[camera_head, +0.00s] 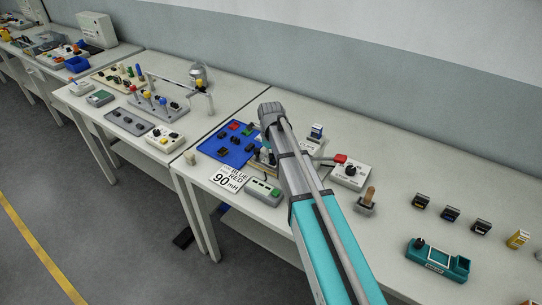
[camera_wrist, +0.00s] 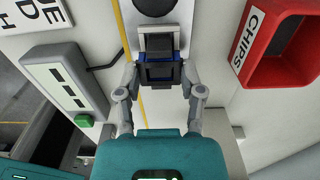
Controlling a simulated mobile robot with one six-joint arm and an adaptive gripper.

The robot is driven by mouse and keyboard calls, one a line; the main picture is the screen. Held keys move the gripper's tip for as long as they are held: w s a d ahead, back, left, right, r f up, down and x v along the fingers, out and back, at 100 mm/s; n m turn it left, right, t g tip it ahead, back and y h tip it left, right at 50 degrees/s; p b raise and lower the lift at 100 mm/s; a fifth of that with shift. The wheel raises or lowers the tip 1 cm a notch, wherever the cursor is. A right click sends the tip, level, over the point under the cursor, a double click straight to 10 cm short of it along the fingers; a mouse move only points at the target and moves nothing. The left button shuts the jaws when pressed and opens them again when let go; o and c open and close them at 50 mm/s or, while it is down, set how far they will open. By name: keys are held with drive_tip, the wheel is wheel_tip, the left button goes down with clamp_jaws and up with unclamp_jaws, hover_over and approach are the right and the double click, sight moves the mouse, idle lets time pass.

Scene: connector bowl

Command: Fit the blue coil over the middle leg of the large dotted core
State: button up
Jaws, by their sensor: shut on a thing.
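In the wrist view my gripper (camera_wrist: 160,70) is shut on a dark coil with blue edges, the blue coil (camera_wrist: 160,74), which sits between the two fingertips. A grey block (camera_wrist: 158,43) shows directly beyond the coil; I cannot tell whether they touch. I cannot make out dots or a middle leg, so I cannot tell whether this block is the large dotted core. In the head view my arm hides most of the gripper and the coil. Several dark core pieces lie on a blue mat (camera_head: 213,149) left of my arm.
A grey meter (camera_wrist: 68,88) with a green button stands left of the gripper in the wrist view. A red tray (camera_wrist: 246,73) marked CHIPS stands right. A printed card (camera_head: 230,179) lies before the mat. Several small parts and a teal device (camera_head: 438,262) stand on the right table.

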idle(0.4)
drive_tip(key=o, duration=1.1)
drive_tip(key=shift+c, duration=0.2)
